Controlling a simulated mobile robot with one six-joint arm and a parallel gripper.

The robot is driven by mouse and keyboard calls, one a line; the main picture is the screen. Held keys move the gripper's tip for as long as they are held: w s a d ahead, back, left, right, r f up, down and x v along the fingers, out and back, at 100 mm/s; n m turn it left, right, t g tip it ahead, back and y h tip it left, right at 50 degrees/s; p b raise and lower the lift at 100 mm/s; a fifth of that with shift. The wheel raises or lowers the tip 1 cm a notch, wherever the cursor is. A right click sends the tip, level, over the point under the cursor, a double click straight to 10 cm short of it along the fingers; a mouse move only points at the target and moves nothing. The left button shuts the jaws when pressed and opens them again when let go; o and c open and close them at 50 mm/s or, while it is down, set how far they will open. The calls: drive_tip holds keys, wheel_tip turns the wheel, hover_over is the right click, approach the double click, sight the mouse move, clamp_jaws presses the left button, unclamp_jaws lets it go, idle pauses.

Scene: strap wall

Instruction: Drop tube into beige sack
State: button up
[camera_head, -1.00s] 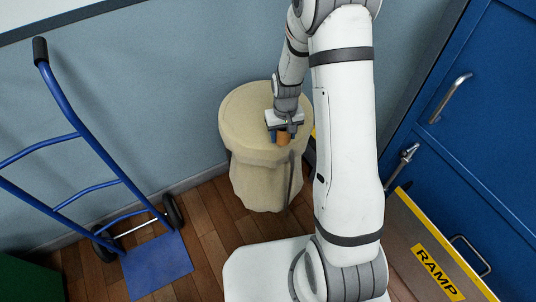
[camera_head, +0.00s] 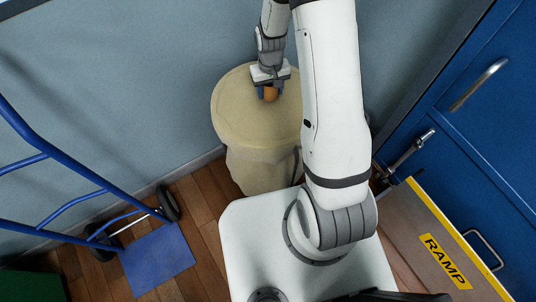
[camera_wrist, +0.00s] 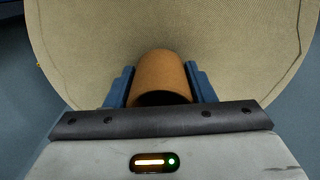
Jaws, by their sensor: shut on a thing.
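The tube (camera_head: 270,94) is short, orange-brown and hollow. My gripper (camera_head: 270,91) is shut on it, with a blue finger on each side. In the wrist view the tube (camera_wrist: 163,75) sits between the two blue fingers of the gripper (camera_wrist: 162,82), its dark open end toward the camera. The beige sack (camera_head: 240,122) stands on the floor by the wall, round and wide at the top. The tube shows in front of the sack's pale top, toward its far part. The sack (camera_wrist: 230,40) fills most of the wrist view behind the tube. I cannot tell the gap between them.
A blue hand truck (camera_head: 80,200) stands at the left. Blue doors (camera_head: 480,100) and a board marked RAMP (camera_head: 440,250) are at the right. The grey-blue wall (camera_head: 150,80) is close behind the sack. Wooden floor (camera_head: 205,205) shows between the hand truck and the sack.

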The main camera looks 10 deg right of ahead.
wheel_tip(320, 180, down, 3)
drive_tip(key=shift+d+f+b, duration=0.1)
drive_tip(key=shift+f+b, duration=0.1)
drive_tip(key=shift+b, duration=0.6)
drive_tip(key=o, duration=1)
drive_tip(key=shift+r+p, duration=0.5)
drive_tip(key=shift+r, duration=3.45)
drive_tip(key=shift+r, duration=0.1)
